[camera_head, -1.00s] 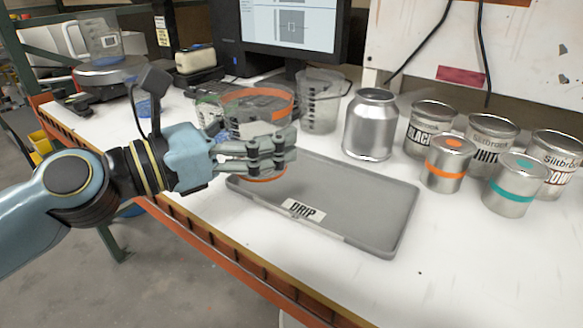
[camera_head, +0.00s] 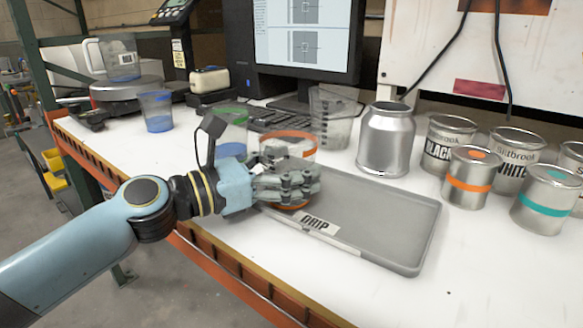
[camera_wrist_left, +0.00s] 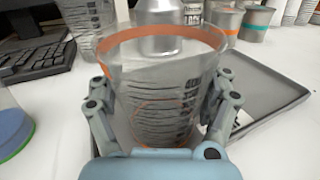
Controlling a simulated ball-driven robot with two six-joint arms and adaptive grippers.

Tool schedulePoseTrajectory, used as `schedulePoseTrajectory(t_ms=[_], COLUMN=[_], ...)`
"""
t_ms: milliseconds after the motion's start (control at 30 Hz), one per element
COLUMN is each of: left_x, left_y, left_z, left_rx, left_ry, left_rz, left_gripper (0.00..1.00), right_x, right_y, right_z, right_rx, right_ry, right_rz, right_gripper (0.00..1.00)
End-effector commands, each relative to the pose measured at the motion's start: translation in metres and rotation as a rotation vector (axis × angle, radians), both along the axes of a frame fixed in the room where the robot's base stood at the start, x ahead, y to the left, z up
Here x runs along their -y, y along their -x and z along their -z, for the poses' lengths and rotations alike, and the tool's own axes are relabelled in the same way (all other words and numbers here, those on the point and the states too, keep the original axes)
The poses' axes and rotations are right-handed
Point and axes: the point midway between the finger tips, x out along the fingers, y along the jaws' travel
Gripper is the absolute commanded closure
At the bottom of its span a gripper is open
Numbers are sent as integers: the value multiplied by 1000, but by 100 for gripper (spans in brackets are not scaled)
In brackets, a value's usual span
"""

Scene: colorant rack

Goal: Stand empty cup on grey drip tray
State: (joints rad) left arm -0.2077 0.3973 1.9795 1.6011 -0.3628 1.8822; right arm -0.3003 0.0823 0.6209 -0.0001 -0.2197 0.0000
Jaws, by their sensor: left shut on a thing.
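The empty clear cup (camera_head: 288,143) has an orange rim and an orange band near its base. My left gripper (camera_head: 300,188) is shut around its side and holds it about upright at the left end of the grey drip tray (camera_head: 385,215). Its fingers hide the lower cup, and I cannot tell whether the base touches the tray. In the left wrist view the cup (camera_wrist_left: 160,85) is between the two fingers of my left gripper (camera_wrist_left: 162,92), with the tray (camera_wrist_left: 262,75) to the right. My right gripper is not in view.
A green-rimmed cup (camera_head: 232,125) stands just behind my left gripper and a clear measuring cup (camera_head: 333,118) behind the held cup. A silver bottle (camera_head: 386,140) stands behind the tray. Several paint cans, including an orange-banded one (camera_head: 468,178), stand right. The tray's right part is bare.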

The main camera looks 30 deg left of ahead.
Motion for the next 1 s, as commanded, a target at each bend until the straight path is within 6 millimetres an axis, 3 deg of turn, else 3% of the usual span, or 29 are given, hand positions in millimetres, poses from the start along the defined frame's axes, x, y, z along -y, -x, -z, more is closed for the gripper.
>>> schedulePoseTrajectory(t_ms=[67, 100, 267, 600, 1000], left_x=[0, 0, 0, -1, -30], left_y=[0, 0, 0, 1, 48], left_z=[4, 4, 3, -1, 11], left_rx=[-1, -1, 0, -1, -12], left_ry=[0, 0, 0, 0, -19], left_rz=[0, 0, 0, 0, -5], left_gripper=[55, 19, 0, 0, 0], right_x=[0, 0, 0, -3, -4], right_y=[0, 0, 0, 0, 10], right_z=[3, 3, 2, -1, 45], right_rx=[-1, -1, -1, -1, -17], right_ry=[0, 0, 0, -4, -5], right_rz=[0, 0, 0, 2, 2], right_gripper=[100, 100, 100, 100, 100])
